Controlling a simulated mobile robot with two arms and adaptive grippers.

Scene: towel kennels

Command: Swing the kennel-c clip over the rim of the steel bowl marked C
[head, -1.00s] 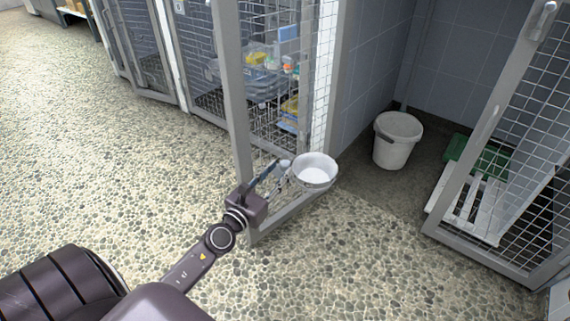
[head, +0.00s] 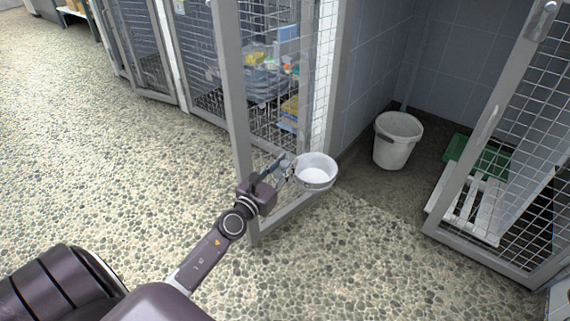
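The steel bowl (head: 316,174) is round and pale. It sits at the wire mesh of the open kennel door, to the right of my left gripper. No letter on it is legible from here. My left gripper (head: 287,166) points up and to the right, with its fingertips close to the bowl's left side. I cannot tell whether the fingers touch the bowl or are shut on something. The clip is too small to make out; the fingers hide part of the bowl's left edge. My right gripper is not in view.
The kennel door frame (head: 235,110) stands just left of the bowl. A white bucket (head: 392,152) stands in the open kennel at right, near a white slatted pallet (head: 470,205) and a green tray (head: 492,155). Another mesh door (head: 510,150) is at far right. The floor at left is clear.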

